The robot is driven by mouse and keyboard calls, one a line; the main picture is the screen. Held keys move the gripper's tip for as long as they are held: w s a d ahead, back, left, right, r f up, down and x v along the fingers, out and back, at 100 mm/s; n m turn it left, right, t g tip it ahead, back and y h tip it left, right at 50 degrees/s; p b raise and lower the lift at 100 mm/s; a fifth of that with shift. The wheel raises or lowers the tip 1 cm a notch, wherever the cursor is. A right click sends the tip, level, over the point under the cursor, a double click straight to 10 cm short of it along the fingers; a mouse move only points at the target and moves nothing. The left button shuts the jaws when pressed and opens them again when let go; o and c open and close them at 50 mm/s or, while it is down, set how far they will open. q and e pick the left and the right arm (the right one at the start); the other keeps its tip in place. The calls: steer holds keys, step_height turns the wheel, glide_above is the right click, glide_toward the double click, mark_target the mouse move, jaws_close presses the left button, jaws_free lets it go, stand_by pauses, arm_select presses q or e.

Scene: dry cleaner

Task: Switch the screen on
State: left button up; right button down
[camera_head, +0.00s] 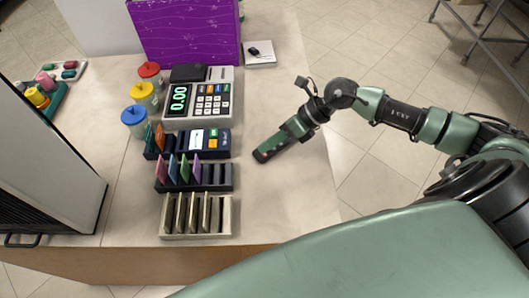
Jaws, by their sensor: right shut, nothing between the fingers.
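A grey register (198,98) with a keypad stands on the counter. Its small green display (180,97) is lit and reads 0.00. A large pale panel with dark edges (55,125) stands at the left, seen at a slant; I cannot tell whether it is a screen, and no lit face shows on it. A purple panel (188,32) stands upright behind the register. My right gripper (261,156) is shut and empty over the counter, right of the register and card holders, apart from them. My left gripper is out of view.
Card holders (214,177) and a pale slotted rack (198,233) line the counter (285,205) in front of the register. Red, yellow and blue lidded jars (134,121) stand left of it. A small white pad (259,55) lies behind. The counter's right side is clear.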

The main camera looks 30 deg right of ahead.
mark_target(268, 155)
steer(key=shift+f+b, duration=0.3)
steer(key=shift+f, duration=0.15)
steer(key=shift+f+b, duration=0.3)
stand_by(0.5)
steer(key=shift+r, duration=0.1)
steer(key=shift+r+p, duration=0.55)
steer(key=shift+r, duration=0.1)
step_height(268, 155, up, 5)
steer(key=p, duration=0.3)
stand_by(0.4)
stand_by(0.3)
stand_by(0.3)
